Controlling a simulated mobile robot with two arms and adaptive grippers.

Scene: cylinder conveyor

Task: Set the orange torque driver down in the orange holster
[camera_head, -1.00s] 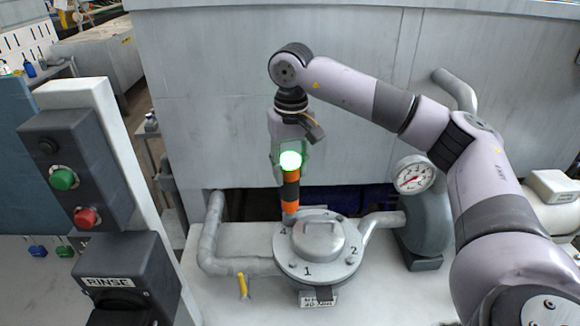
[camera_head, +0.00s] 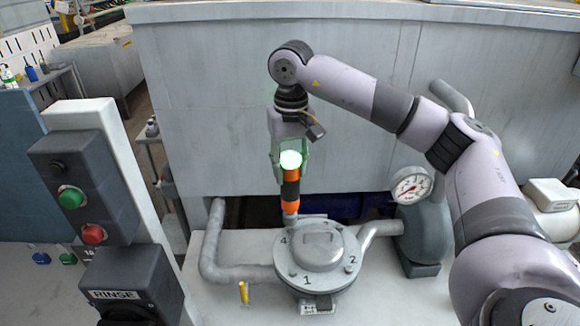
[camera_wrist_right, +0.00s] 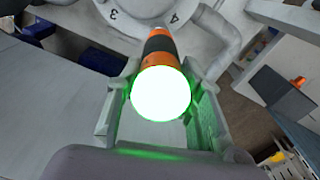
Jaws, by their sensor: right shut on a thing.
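The orange and black torque driver (camera_head: 290,190) is upright in my right gripper (camera_head: 290,162), with a bright green glow at its top end. Its tip is at the rim of the round numbered lid (camera_head: 290,272), near the 4; I cannot tell whether it touches a bolt there. In the right wrist view the driver (camera_wrist_right: 158,48) sits between the fingers of my right gripper (camera_wrist_right: 160,95), its lit end toward the camera. No orange holster can be made out for certain. My left gripper is not in view.
A pressure gauge (camera_head: 411,187) stands right of the lid, and grey pipes (camera_head: 215,240) run on both sides. A control post with green and red buttons (camera_head: 93,234) and a RINSE box (camera_head: 130,285) stand at left. A yellow handle (camera_head: 243,292) sits at the front.

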